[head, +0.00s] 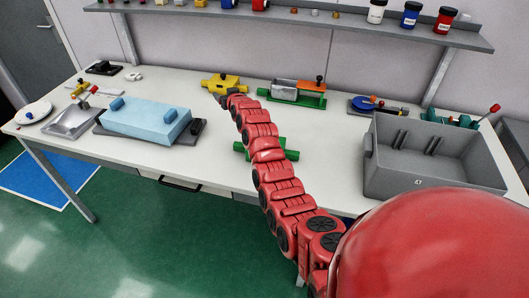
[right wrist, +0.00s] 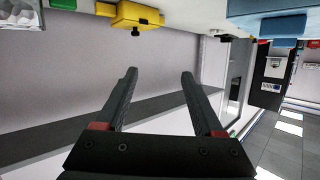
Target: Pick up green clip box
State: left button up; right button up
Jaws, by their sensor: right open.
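A green piece (head: 291,154), likely the green clip box, lies on the table in the middle of the head view, its centre hidden behind my red right arm. My right gripper (head: 219,98) is small and dark in the head view, near the yellow clip box (head: 222,83). In the right wrist view my right gripper (right wrist: 158,75) is open with nothing between its fingers. The yellow clip box (right wrist: 130,17) and a green edge (right wrist: 63,4) show at the top there. My left gripper is not in view.
A light blue box (head: 147,120) sits on a dark base at the left. A large grey bin (head: 400,178) stands at the right. A shelf (head: 330,19) with jars runs along the back. Bare tabletop (head: 220,176) lies left of my arm.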

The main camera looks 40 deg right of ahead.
jog(key=s+d+r+n+g+y, duration=0.15)
jog(key=s+r+g, duration=0.35)
jog(key=s, duration=0.6)
jog(key=s+d+r+n+g+y, duration=0.1)
jog(key=s+d+r+g, duration=0.2)
jog(key=s+g, duration=0.6)
jog(key=shift+t, duration=0.6)
jog(key=f+p, duration=0.1)
jog(key=f, duration=0.2)
jog(key=f+p, duration=0.1)
jog(key=f, duration=0.3)
jog(key=f+p, duration=0.2)
jog(key=f, duration=0.1)
jog(key=shift+w+d+f, duration=0.1)
jog(key=shift+w+f, duration=0.2)
jog(key=shift+w, duration=0.05)
notch_tip(320, 180, down, 4)
jog(key=p, duration=0.2)
jog(key=shift+p, duration=0.4)
jog(key=shift+w+f, duration=0.2)
jog(key=shift+f, duration=0.6)
grip_shut()
jog(key=shift+r, duration=0.1)
